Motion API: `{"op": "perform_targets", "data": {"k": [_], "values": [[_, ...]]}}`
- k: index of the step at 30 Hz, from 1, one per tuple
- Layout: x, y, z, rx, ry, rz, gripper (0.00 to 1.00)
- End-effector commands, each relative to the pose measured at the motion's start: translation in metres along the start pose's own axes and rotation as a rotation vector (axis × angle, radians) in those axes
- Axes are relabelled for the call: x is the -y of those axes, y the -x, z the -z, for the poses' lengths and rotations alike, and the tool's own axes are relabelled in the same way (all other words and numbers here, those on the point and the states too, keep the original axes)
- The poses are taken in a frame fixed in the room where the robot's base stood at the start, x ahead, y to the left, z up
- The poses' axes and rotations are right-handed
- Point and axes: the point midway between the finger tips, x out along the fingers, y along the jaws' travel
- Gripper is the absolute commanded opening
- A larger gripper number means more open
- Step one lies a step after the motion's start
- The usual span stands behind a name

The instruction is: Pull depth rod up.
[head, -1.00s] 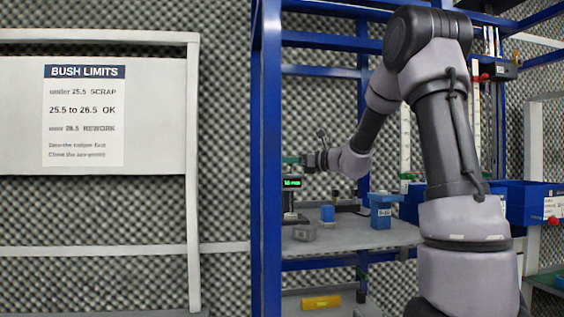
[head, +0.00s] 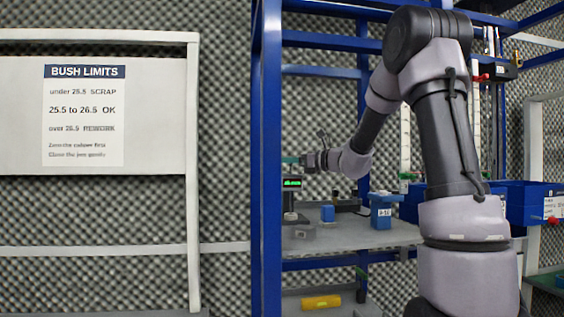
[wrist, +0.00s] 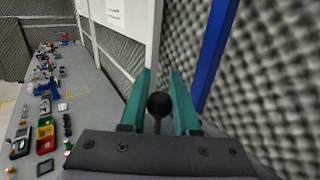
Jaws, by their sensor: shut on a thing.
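The depth rod shows in the wrist view as a black ball knob (wrist: 159,104) on a thin stem, between the two green fingers of my gripper (wrist: 158,100). My gripper is shut on this knob. In the head view my gripper (head: 291,160) is small and far off, level above a gauge with a green lit display (head: 292,183). The gauge stands on a grey shelf (head: 350,236) inside a blue frame. The display's digits are too small to read, and the knob itself cannot be made out in the head view.
A blue block (head: 328,213) and a labelled blue holder (head: 381,212) stand on the shelf right of the gauge. A blue frame post (head: 268,170) rises close to my gripper's left. A white board with a bush limits sign (head: 84,115) stands further left.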

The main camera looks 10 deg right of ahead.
Motion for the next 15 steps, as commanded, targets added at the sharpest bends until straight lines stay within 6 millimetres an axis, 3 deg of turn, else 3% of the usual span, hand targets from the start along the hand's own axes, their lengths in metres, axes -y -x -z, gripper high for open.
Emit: {"op": "perform_targets", "data": {"k": [10, 15], "values": [[0.000, 0.001, -0.001, 0.000, 0.000, 0.001, 0.00], [0.001, 0.001, -0.025, 0.002, 0.005, 0.002, 0.00]]}}
